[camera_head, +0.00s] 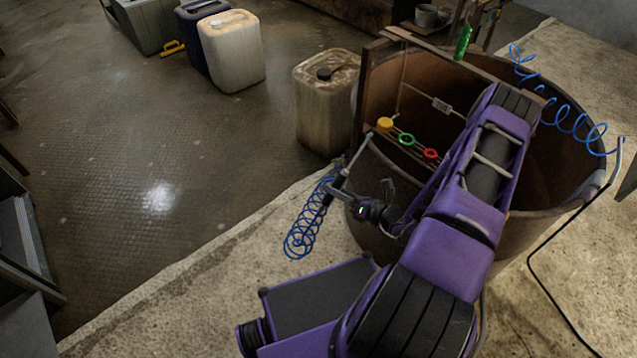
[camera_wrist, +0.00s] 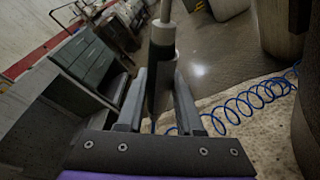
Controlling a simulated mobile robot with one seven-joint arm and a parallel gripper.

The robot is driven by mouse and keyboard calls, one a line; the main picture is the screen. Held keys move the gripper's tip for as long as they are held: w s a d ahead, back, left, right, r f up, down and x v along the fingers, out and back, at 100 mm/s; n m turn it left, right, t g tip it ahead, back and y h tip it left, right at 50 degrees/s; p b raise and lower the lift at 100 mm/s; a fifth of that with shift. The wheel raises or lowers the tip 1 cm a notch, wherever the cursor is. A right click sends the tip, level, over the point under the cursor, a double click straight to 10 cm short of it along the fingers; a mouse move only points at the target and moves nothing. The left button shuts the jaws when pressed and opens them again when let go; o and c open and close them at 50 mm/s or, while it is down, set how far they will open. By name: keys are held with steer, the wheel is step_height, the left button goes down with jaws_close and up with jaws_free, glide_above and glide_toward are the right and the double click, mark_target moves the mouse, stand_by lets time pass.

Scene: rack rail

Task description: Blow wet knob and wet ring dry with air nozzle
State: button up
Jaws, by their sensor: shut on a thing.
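The air nozzle (camera_head: 326,199) is a dark handle with a thin grey tip, on a coiled blue hose. My gripper (camera_head: 338,192) is shut on it. In the wrist view the nozzle (camera_wrist: 162,48) stands between the two fingers of my gripper (camera_wrist: 160,85). A yellow-orange knob (camera_head: 384,124), a green ring (camera_head: 407,139) and a red ring (camera_head: 430,154) sit in a row on a thin rail at the near side of the large brown tub. The nozzle is left of and below them, its tip apart from them. I cannot tell which are wet.
The brown tub (camera_head: 374,185) stands under my arm. A blue hose (camera_head: 575,125) coils across its right rim. A green item (camera_head: 463,42) hangs at the back. A dirty canister (camera_head: 325,105) and a white canister (camera_head: 232,55) stand left. Open floor lies at left.

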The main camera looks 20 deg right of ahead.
steer(key=s+a+r+m+t+y+p, duration=0.25)
steer(key=a+r+m, duration=0.25)
steer(key=r+m, duration=0.4)
steer(key=shift+w+d+f+m+g+b, duration=0.15)
steer(key=shift+d+f+m+b, duration=0.2)
steer(key=shift+d, duration=0.55)
steer(key=shift+w+d+f+m+g+b, duration=0.25)
steer(key=shift+d+b, duration=0.25)
steer(key=shift+d, duration=0.35)
steer(key=shift+w+d+f+m+g+b, duration=0.15)
steer(key=shift+d+m+b, duration=0.3)
steer(key=shift+d, duration=0.45)
steer(key=shift+o, duration=1.2)
jaws_close()
steer(key=shift+o, duration=0.3)
jaws_free()
steer(key=c, duration=0.3)
